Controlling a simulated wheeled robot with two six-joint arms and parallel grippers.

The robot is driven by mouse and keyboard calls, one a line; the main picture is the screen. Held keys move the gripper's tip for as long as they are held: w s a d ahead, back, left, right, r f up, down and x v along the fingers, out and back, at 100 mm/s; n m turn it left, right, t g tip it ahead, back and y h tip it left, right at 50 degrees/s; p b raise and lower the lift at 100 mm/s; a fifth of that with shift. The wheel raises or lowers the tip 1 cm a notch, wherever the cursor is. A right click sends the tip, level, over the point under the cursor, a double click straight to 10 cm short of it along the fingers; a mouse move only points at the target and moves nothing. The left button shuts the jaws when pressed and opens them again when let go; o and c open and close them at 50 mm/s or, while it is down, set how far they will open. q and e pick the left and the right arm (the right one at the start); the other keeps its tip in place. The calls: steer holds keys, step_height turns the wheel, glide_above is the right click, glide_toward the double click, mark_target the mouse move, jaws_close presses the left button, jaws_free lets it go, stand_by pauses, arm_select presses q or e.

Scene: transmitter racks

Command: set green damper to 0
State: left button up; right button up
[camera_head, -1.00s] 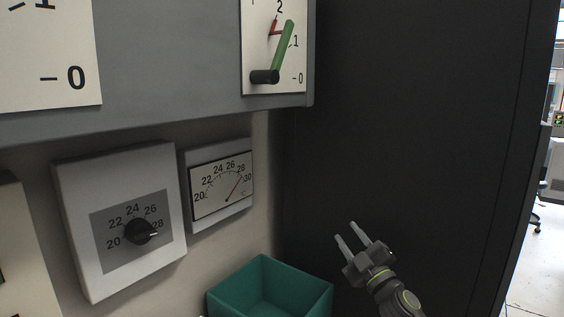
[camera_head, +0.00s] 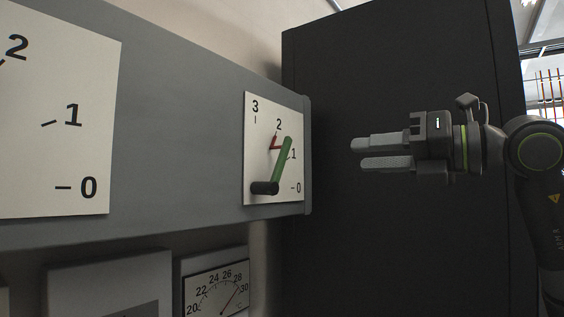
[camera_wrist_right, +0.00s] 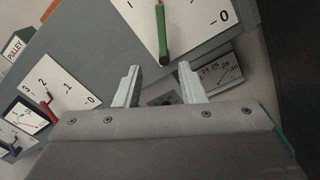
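The green damper lever (camera_head: 283,160) sits on a white dial plate (camera_head: 254,140) marked 0 to 3, on the end of a grey duct. It slants up from a black pivot (camera_head: 264,188), and its tip is a little above the 1 mark. A small red pointer (camera_head: 276,146) is behind it. My right gripper (camera_head: 360,154) is to the right of the dial, pointing left, open and empty. In the right wrist view the green lever (camera_wrist_right: 163,36) lies beyond the gap between the fingers, apart from them. My left gripper is not in view.
A second numbered dial plate (camera_head: 60,130) is on the duct at left. A thermometer gauge (camera_head: 216,292) hangs below the duct. A dark cabinet (camera_head: 400,235) stands behind my right arm. The wrist view also shows a red handle (camera_wrist_right: 14,148) at left.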

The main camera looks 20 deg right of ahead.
steer(key=p, duration=0.7)
glide_toward(285, 159)
steer(key=x, duration=0.9)
steer(key=shift+w+a+r, duration=0.1)
steer(key=shift+a, duration=0.05)
steer(key=shift+w+a, duration=0.35)
steer(key=shift+w, duration=0.2)
jaws_close()
